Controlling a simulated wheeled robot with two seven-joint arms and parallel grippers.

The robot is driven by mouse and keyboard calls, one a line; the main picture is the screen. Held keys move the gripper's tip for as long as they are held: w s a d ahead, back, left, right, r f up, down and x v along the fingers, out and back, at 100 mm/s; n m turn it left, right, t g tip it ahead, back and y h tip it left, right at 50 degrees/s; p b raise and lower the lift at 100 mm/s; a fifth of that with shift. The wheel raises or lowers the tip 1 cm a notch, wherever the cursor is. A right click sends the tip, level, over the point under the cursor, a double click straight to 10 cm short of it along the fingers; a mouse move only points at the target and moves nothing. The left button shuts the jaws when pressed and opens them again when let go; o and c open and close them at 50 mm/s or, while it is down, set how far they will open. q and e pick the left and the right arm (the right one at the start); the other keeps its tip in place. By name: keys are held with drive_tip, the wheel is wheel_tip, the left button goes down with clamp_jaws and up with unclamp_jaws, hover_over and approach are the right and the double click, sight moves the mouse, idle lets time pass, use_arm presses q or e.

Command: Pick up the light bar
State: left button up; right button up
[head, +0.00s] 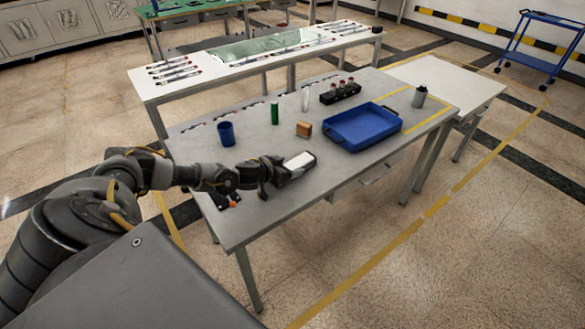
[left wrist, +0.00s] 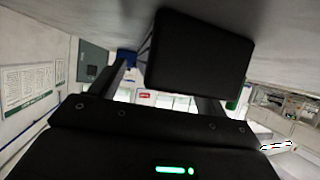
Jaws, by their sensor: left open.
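The light bar (head: 299,160), a small block with a white face and dark casing, lies on the grey table (head: 262,213) near its front edge. My left gripper (head: 281,172) is low over the table, right at the near-left end of the bar. In the left wrist view the dark bar (left wrist: 200,55) appears between the two spread fingers (left wrist: 170,85), close to them. The gripper is open; I cannot tell whether either finger touches the bar. My right gripper is not in view.
A blue tray (head: 361,128) sits right of the bar. Behind are a small brown box (head: 303,129), a green cylinder (head: 274,113) and a black rack (head: 340,93). A blue cup (head: 226,134) stands left; a grey bottle (head: 419,97) stands far right.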

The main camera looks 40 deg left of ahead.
use_arm(q)
drive_tip(key=shift+c, duration=0.3)
drive_tip(key=c, duration=1.2)
drive_tip(key=shift+r, duration=0.15)
drive_tip(key=shift+r, duration=0.2)
wheel_tip(320, 180, up, 2)
drive_tip(key=shift+r+b, duration=0.25)
drive_tip(key=shift+b, duration=0.4)
drive_tip(key=s+d+r+b, duration=0.1)
drive_tip(key=s+d+r, duration=0.8)
drive_tip(key=s+r, duration=0.1)
drive_tip(key=shift+s, duration=0.3)
